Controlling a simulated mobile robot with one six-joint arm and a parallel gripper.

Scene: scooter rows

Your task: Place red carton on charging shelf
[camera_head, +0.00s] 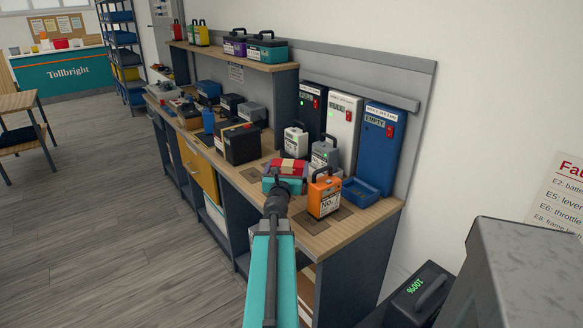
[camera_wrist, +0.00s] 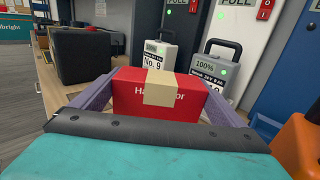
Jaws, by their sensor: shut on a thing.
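The red carton (camera_wrist: 130,95) has a tan tape strip down its middle and partly hidden lettering. My gripper (camera_wrist: 163,85) is shut on it, with a grey finger along each side. In the head view the carton (camera_head: 300,165) shows just beyond the teal hand of my gripper (camera_head: 286,170), over the workbench; whether it touches the top cannot be told. A raised wooden shelf (camera_head: 262,65) runs above the bench at the back left and bears several battery packs. No label in view marks it as the charging shelf.
An orange pack (camera_head: 324,195) stands close right of my gripper. Grey and white packs (camera_head: 325,152) stand behind the carton, before tall black, white and blue units (camera_head: 378,150). A black pack (camera_head: 240,145) is to the left. A blue tray (camera_head: 361,191) sits at right.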

